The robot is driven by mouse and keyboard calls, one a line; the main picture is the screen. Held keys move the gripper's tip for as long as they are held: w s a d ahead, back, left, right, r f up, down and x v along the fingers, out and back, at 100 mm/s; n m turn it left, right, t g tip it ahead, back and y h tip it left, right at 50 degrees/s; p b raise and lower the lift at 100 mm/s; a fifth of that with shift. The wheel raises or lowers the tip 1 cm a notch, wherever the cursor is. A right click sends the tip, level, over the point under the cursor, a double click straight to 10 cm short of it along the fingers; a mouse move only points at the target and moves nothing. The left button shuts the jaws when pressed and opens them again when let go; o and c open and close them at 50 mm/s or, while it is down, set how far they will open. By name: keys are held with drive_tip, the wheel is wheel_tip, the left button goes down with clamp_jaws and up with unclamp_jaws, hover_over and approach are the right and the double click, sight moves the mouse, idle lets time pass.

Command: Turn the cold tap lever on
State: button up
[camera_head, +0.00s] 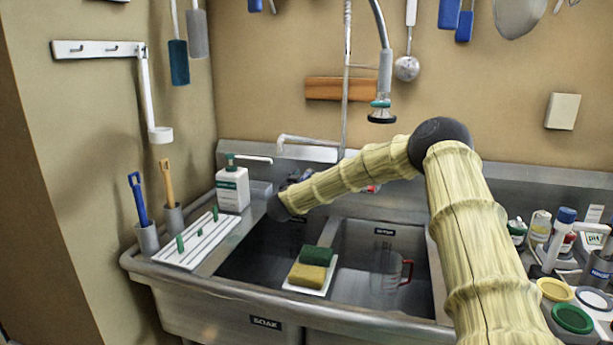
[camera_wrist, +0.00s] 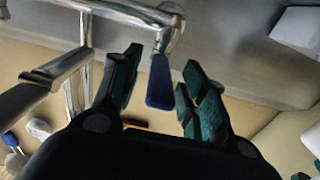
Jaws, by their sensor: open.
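The blue cold tap lever (camera_wrist: 160,84) hangs from a chrome tap body (camera_wrist: 168,36) in the wrist view. My gripper (camera_wrist: 162,60) is open, with a teal-padded finger on each side of the lever in the picture. A gap shows between the lever and each finger, and I cannot tell whether the lever is fully between them in depth. In the head view my forearm and wrist cover most of the tap and my gripper. A small red part (camera_head: 372,188) shows just below my forearm.
The steel double sink (camera_head: 300,318) holds a clear jug (camera_head: 385,275) in its right basin. A sponge (camera_head: 308,275) sits on the divider. A white bottle (camera_head: 232,188) and a drying rack (camera_head: 197,240) stand left. A spray hose (camera_head: 384,85) hangs above; several jars stand right.

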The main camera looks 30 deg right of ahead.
sight(308, 173)
drive_tip(key=shift+x, duration=1.75)
clamp_jaws()
